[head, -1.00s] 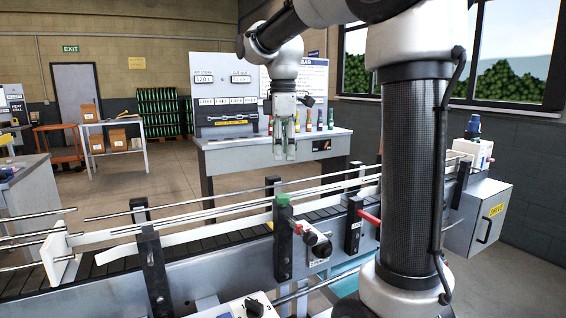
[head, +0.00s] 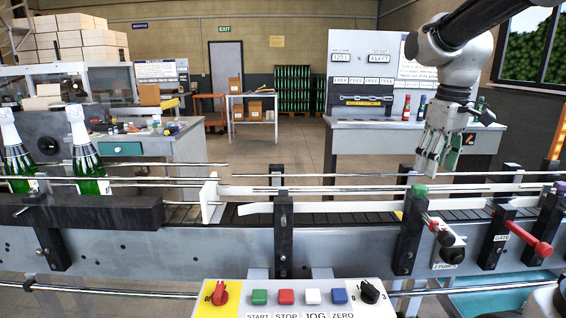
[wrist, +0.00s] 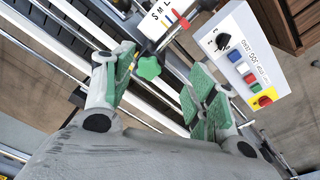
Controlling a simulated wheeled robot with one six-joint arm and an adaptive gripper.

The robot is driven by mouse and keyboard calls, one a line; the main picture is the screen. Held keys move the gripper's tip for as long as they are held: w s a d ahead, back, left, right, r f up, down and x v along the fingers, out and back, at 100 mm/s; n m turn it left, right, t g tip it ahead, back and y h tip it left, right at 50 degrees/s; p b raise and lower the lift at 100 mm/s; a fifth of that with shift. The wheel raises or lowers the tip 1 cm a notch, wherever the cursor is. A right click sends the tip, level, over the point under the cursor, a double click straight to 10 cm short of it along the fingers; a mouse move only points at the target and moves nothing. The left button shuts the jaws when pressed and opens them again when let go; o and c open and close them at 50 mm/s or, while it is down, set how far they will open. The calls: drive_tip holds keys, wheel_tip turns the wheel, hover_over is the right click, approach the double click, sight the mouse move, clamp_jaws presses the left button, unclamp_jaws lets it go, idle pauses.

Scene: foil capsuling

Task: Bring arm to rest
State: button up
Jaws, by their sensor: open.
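My gripper (head: 440,150) hangs at the right in the head view, fingers pointing down above the far side of the conveyor (head: 330,240). It is open and empty. In the wrist view my gripper (wrist: 165,105) shows its two green-padded fingers well apart, with nothing between the pads. A green knob (wrist: 149,68) lies beyond the fingers there, apart from them as far as I can tell. The same green knob (head: 419,191) tops a dark post on the conveyor in the head view.
Two foil-topped green bottles (head: 88,155) stand at the left on the conveyor. A control panel (head: 295,295) is at the front. Red handles (head: 528,238) stick out at the right. A bench (head: 375,135) with a board stands behind my gripper. Rails run along the conveyor.

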drive_tip(key=s+f+m+t, duration=0.1)
drive_tip(key=s+f+m, duration=0.1)
drive_tip(key=s, duration=0.6)
drive_tip(key=s+d+f+m+t, duration=0.1)
drive_tip(key=s+m+t, duration=0.1)
drive_tip(key=s, duration=0.7)
drive_tip(key=shift+s+d+f+m+t, duration=0.25)
drive_tip(key=shift+f+m+t, duration=0.1)
drive_tip(key=shift+m, duration=0.25)
